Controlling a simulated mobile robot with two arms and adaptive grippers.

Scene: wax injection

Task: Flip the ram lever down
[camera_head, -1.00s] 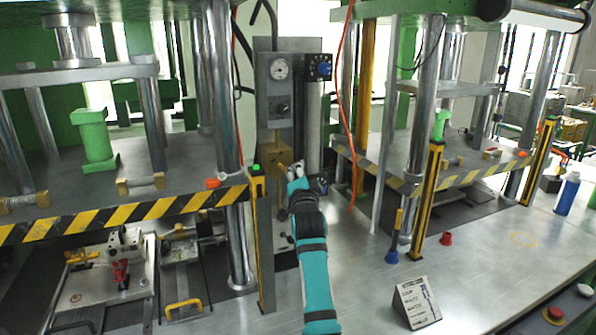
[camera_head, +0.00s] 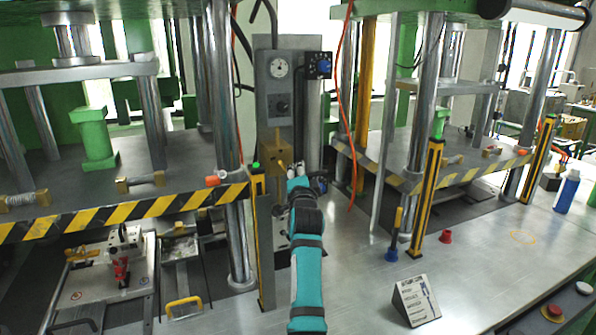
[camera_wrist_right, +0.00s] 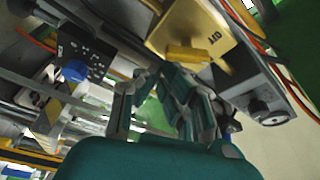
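The ram lever (camera_head: 282,162) is a small yellow handle on a brass block (camera_head: 267,156) below the grey gauge panel. In the right wrist view the lever (camera_wrist_right: 188,54) is a short yellow bar sticking out of the lettered brass block (camera_wrist_right: 188,30). My right gripper (camera_head: 304,178), on a teal arm, is just below and right of the lever in the head view. In the wrist view its fingertips (camera_wrist_right: 158,75) are close below the lever's left end; I cannot tell whether they touch it. The finger gap is unclear. My left gripper is out of view.
The gauge panel (camera_head: 280,88) rises above the block, and an orange cable (camera_head: 340,105) hangs right of it. Presses with striped edges (camera_head: 120,212) stand on both sides. A small sign (camera_head: 416,300) stands on the bench, whose surface (camera_head: 470,255) is partly clear.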

